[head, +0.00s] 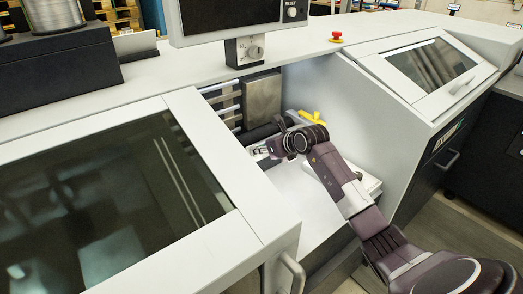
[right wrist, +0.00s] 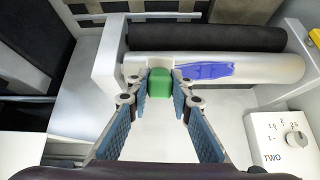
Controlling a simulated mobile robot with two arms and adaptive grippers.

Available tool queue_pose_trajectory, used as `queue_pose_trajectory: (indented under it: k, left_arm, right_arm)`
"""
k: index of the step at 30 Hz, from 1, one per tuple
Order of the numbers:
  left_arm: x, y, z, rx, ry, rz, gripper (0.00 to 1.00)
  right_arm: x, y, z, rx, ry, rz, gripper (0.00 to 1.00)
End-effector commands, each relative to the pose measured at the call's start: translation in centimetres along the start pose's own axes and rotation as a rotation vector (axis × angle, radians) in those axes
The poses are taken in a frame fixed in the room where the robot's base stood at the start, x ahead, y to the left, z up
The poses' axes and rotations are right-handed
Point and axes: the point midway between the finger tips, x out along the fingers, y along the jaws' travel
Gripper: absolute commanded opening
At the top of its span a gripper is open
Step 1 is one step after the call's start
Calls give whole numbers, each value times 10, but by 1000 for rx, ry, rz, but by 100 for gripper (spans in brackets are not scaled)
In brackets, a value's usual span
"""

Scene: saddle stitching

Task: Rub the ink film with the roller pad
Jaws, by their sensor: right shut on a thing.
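My right gripper (right wrist: 161,88) is shut on a small green pad (right wrist: 160,81), which I take as the roller pad. The pad is at the pale metal roller (right wrist: 270,70), in front of its left part; I cannot tell whether it touches. A blue ink film (right wrist: 206,71) lies on the roller, just right of the pad. In the head view my right gripper (head: 262,150) reaches into the machine bay; the pad and ink film cannot be made out there. My left gripper is not in view.
A black roller (right wrist: 205,38) lies behind the metal one, with a grey bracket (right wrist: 106,60) at the left. A white dial box (right wrist: 280,140) marked TWO stands at the right. A yellow part (head: 312,117) sits behind my right wrist. Machine covers flank the bay.

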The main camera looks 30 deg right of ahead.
Motion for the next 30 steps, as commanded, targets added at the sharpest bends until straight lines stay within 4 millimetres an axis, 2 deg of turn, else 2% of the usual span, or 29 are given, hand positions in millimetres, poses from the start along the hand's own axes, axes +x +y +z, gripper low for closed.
queue_pose_trajectory:
  k: [20,30]
  left_arm:
    - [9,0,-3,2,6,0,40]
    - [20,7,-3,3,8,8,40]
  right_arm:
    - [12,0,-1,0,-1,-1,0]
    - [12,-26,-1,-1,-1,-2,0]
